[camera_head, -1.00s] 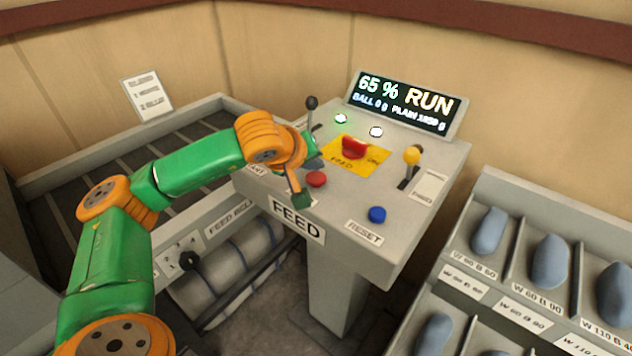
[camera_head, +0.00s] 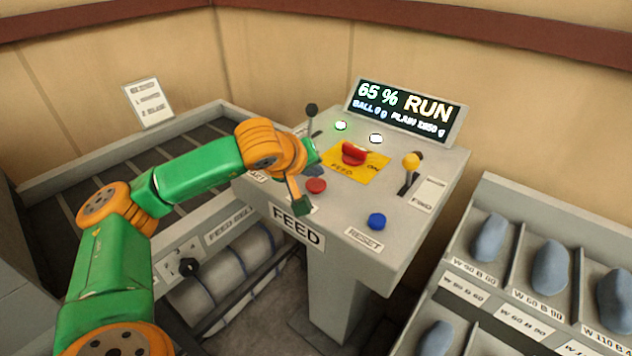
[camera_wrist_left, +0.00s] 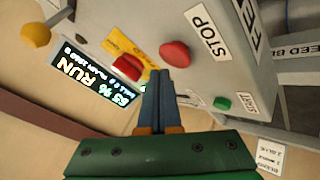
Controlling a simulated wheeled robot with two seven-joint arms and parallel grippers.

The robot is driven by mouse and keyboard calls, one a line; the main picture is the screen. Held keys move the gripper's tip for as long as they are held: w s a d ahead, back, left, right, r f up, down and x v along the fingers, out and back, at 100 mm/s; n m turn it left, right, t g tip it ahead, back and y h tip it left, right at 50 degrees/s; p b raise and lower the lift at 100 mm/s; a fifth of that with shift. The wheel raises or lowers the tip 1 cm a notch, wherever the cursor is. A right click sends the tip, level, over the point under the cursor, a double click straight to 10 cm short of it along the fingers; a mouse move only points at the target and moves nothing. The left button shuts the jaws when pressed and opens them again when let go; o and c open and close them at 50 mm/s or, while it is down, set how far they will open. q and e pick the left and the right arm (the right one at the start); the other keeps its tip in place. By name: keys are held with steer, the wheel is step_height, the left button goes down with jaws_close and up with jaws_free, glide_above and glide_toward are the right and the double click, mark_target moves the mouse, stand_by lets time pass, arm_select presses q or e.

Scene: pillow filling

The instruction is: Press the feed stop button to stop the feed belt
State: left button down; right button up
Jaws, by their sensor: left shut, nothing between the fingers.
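The red round stop button (camera_head: 316,185) sits on the near left part of the grey console top. In the left wrist view the stop button (camera_wrist_left: 175,54) is beside a STOP label (camera_wrist_left: 207,32). My left gripper (camera_head: 315,171) is over the console's left side, close to the button. Its two fingers (camera_wrist_left: 158,76) are together and empty, with the tips just beside the button; I cannot tell whether they touch it. A green button (camera_wrist_left: 222,103) with a START label is nearby. The display (camera_head: 406,107) reads 65 % RUN. My right gripper is not in view.
A red switch (camera_head: 354,153) on a yellow plate, a yellow-knobbed lever (camera_head: 411,160), a black-knobbed lever (camera_head: 311,109) and a blue RESET button (camera_head: 377,221) are on the console. A compartmented rack (camera_head: 487,183) stands right. A slatted bed (camera_head: 61,186) lies left.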

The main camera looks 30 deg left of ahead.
mark_target(315, 186)
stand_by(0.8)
arm_select(q)
steer(key=shift+f+b, duration=0.45)
steer(key=shift+b, duration=0.05)
steer(key=shift+f+b, duration=0.5)
steer(key=shift+b, duration=0.05)
stand_by(0.5)
stand_by(0.3)
steer(key=shift+r+p, duration=0.75)
steer(key=shift+r, duration=0.2)
steer(key=shift+r, duration=0.1)
step_height(315, 186, up, 5)
steer(key=p, duration=0.4)
